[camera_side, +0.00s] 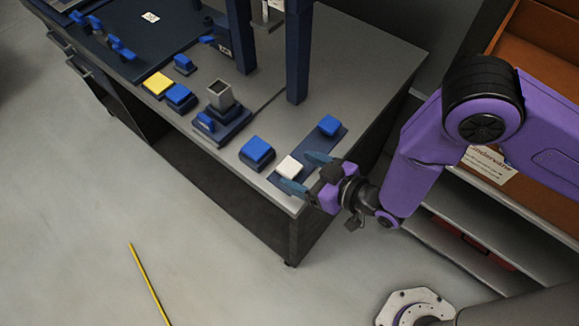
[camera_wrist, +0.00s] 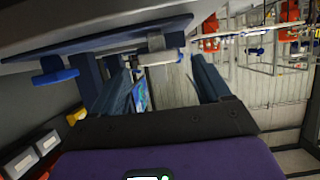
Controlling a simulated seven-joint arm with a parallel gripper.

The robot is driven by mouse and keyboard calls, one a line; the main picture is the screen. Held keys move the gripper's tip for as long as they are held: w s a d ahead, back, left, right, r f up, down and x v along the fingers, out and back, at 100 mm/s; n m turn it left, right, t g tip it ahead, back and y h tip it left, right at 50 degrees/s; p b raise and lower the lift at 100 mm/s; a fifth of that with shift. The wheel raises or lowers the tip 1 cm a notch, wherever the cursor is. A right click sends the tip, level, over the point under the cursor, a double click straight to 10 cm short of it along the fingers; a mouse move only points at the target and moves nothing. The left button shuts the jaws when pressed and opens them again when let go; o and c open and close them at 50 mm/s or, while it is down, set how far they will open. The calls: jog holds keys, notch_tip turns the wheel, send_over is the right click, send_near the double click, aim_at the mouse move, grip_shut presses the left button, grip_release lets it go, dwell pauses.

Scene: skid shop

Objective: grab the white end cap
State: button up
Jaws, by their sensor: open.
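The white end cap (camera_side: 289,167) is a small pale block on a dark blue strip (camera_side: 307,158) near the bench's front corner. My gripper (camera_side: 294,169) comes in from the right, its two blue fingers open. In the side view one finger is on each side of the cap. In the wrist view the cap (camera_wrist: 158,57) shows ahead, between the fingers (camera_wrist: 163,70), its lower part pale. I cannot tell whether either finger touches it. A blue cap (camera_side: 329,125) sits at the strip's other end and also shows in the wrist view (camera_wrist: 55,73).
Another blue block (camera_side: 257,152) sits left of the strip. A dark fixture with a grey square tube (camera_side: 219,95), a yellow block (camera_side: 157,83) and several blue pieces stand farther left. A dark blue post (camera_side: 299,55) rises behind. Orange shelving (camera_side: 540,55) stands at the right.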

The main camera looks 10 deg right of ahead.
aim_at(286, 164)
jog(key=shift+x, duration=2.7)
jog(key=shift+a+r, duration=0.1)
jog(key=shift+r, duration=0.1)
jog(key=c, duration=1)
